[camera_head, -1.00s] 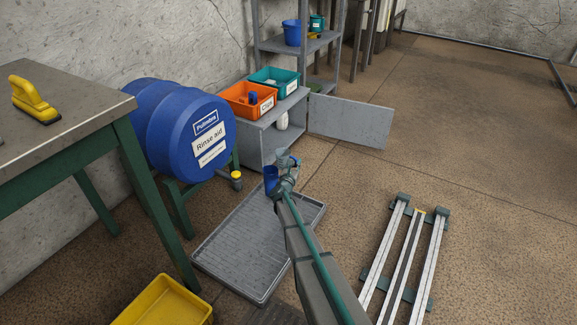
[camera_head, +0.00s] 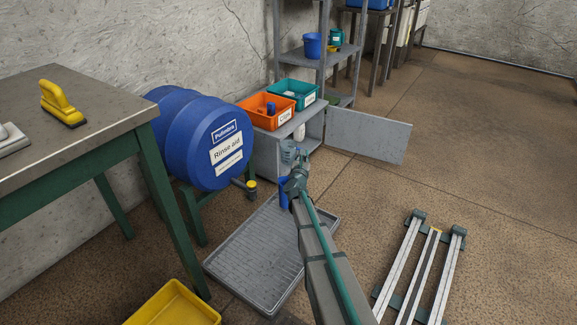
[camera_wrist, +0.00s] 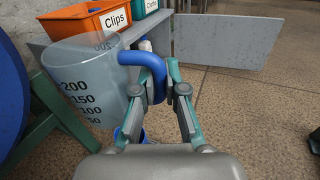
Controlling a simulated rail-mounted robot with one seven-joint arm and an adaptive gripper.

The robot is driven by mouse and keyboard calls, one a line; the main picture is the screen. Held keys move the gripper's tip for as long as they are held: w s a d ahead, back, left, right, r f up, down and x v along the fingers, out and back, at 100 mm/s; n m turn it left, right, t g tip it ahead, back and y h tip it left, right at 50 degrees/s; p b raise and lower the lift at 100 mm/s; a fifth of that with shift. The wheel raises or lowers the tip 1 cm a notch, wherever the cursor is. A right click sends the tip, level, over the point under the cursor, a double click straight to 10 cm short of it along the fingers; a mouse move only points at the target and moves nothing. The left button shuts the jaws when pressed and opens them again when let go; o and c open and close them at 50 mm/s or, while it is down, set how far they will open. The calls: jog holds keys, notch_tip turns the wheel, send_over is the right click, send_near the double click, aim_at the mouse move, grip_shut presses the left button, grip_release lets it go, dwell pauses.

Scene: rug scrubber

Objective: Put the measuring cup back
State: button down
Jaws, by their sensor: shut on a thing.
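The measuring cup (camera_wrist: 85,95) is clear, with dark volume marks and a blue handle, and fills the left of the wrist view. In the head view the cup (camera_head: 287,151) shows small in front of the grey cabinet (camera_head: 266,155). My gripper (camera_wrist: 158,82) is shut on the blue handle and holds the cup up in the air, roughly upright. In the head view my gripper (camera_head: 300,160) is just right of the cup, near the cabinet's open front. The cabinet's interior is partly hidden by cup and gripper.
The cabinet door (camera_head: 368,136) stands open to the right. An orange Clips crate (camera_head: 262,121) and a teal crate (camera_head: 306,103) sit on top. A white bottle (camera_head: 299,132) stands inside. The blue drum (camera_head: 205,150) is left; a blue container (camera_head: 284,190) is below, above the grey tray (camera_head: 225,258).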

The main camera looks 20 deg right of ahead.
jog(key=s+a+r+n+y, duration=0.1)
jog(key=s+a+r+y, duration=0.1)
jog(key=r, duration=0.4)
jog(key=s+a+r+n+t+y, duration=0.1)
jog(key=s+a+r+y, duration=0.1)
jog(key=s+a+r, duration=0.2)
jog(key=s+a+r+n+t+y, duration=0.1)
jog(key=s+a+r, duration=0.3)
jog(key=r, duration=0.4)
jog(key=shift+r+n+y, duration=0.15)
jog(key=shift+n+y, duration=0.25)
jog(key=shift+n, duration=0.1)
